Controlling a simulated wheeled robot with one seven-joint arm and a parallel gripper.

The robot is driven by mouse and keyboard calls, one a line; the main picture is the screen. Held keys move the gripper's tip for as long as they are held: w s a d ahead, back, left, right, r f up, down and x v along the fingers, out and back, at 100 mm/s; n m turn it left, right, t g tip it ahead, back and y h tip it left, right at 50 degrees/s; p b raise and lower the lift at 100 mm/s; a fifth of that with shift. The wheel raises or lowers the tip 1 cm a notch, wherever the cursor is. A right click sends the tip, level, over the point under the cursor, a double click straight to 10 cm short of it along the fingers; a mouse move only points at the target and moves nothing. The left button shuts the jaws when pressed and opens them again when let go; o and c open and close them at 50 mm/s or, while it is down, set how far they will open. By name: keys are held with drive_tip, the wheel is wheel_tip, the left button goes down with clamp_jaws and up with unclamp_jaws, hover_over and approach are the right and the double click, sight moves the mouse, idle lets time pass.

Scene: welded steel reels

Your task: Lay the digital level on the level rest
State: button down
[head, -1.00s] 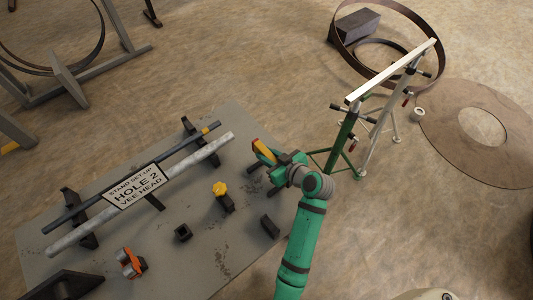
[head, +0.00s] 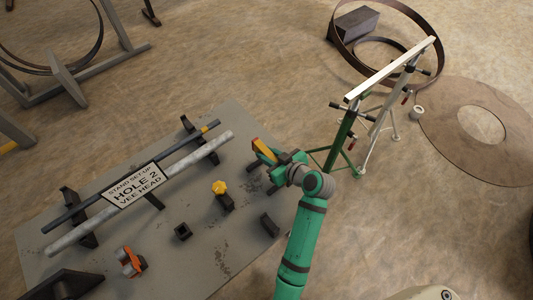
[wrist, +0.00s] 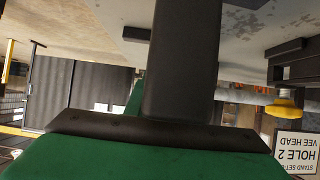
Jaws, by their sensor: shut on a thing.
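The digital level (head: 264,147) looks like a yellow-orange bar with dark parts. My gripper (head: 278,161) is shut on it and holds it near the right edge of the grey table. The level's lower part is hidden by the gripper. In the wrist view, a wide dark part fills the middle above a green surface, and I cannot tell the level from the fingers there. A short dark channel-like block (head: 270,224) stands on the table in front of the gripper. I cannot tell whether it is the level rest.
The grey table (head: 225,262) also bears a yellow-knobbed part (head: 221,192), a small dark square block (head: 183,232), an orange clamp-like part (head: 131,262) and long bars behind a sign (head: 136,188). A white beam (head: 392,68) on stands is to the right.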

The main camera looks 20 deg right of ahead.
drive_tip(key=shift+f, duration=1.4)
idle(1.9)
drive_tip(key=c, duration=1.4)
unclamp_jaws()
drive_tip(key=shift+c, duration=0.2)
drive_tip(key=o, duration=1.4)
drive_tip(key=shift+o, duration=0.2)
